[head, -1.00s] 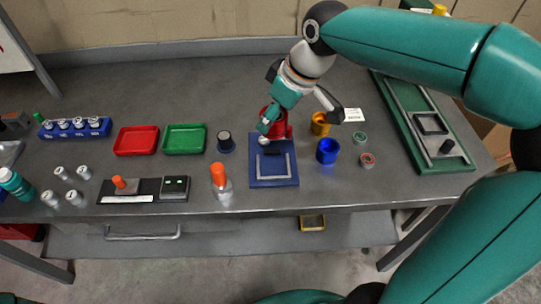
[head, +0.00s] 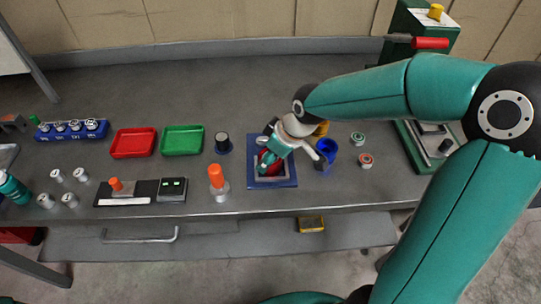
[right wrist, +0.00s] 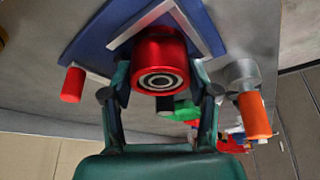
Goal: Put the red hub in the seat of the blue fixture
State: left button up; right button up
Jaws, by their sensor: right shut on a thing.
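The red hub (head: 267,163), a short cylinder with a dark ringed bore, is between the fingers of my right gripper (head: 270,157). The blue fixture (head: 272,185) is a flat blue plate with a pale L-shaped rail. The hub is over the plate, inside the angle of the rail. In the right wrist view the hub (right wrist: 160,62) shows close to the rail, with the blue plate (right wrist: 90,38) behind it. My fingers are shut on its sides. I cannot tell whether its hidden underside touches the plate. My left gripper is out of view.
A blue cup (head: 326,151) stands close right of the fixture, with a yellow part behind. An orange-topped post (head: 217,178) stands to the left. Red (head: 134,143) and green (head: 183,140) trays are farther left. The table's front edge is near the fixture.

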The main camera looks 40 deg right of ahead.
jog(key=shift+r, duration=0.1)
jog(key=o, duration=1.5)
jog(key=shift+c, duration=0.2)
jog(key=v, duration=1.2)
jog(key=shift+s, duration=0.1)
